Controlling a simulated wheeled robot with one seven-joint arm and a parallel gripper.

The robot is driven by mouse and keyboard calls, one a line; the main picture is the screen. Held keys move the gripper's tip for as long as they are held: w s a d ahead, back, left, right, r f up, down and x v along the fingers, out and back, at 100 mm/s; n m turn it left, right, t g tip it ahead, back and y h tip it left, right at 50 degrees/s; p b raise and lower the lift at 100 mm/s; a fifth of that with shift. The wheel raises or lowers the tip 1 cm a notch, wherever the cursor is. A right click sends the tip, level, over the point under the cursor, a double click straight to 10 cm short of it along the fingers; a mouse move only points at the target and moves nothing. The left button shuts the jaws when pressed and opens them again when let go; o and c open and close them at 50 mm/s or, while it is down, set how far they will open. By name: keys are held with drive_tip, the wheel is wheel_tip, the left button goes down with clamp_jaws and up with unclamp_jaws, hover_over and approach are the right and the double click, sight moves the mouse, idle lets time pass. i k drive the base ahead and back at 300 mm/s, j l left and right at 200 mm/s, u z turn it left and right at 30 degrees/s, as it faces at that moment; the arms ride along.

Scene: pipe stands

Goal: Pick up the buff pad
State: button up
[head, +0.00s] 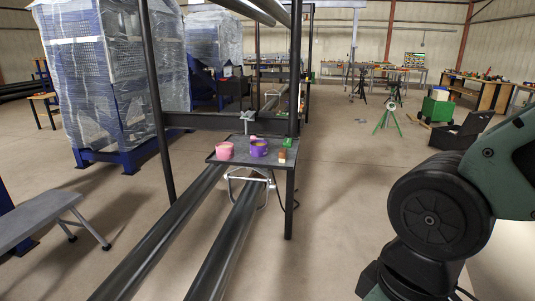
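A small brown-and-pale block (282,156), which may be the buff pad, stands on the right part of a dark tray-like shelf (225,159). It is too small here to be sure what it is. To its left are a purple container (259,148) with something yellowish at its top and a pink container (225,151). A small green object (291,143) and a small pink object (251,138) lie behind them. My arm fills the right side of the picture, well apart from the shelf. My gripper is out of view.
Dark posts (157,100) and a beam frame the shelf, with long pipes (205,230) running low beneath it. A grey bench (38,218) is at the left. Wrapped blue crates (105,75) stand behind. Floor (330,220) right of the shelf is open.

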sight(288, 142)
drive_tip(key=i, duration=2.05)
drive_tip(key=i+l+u, duration=0.2)
drive_tip(key=i, duration=0.85)
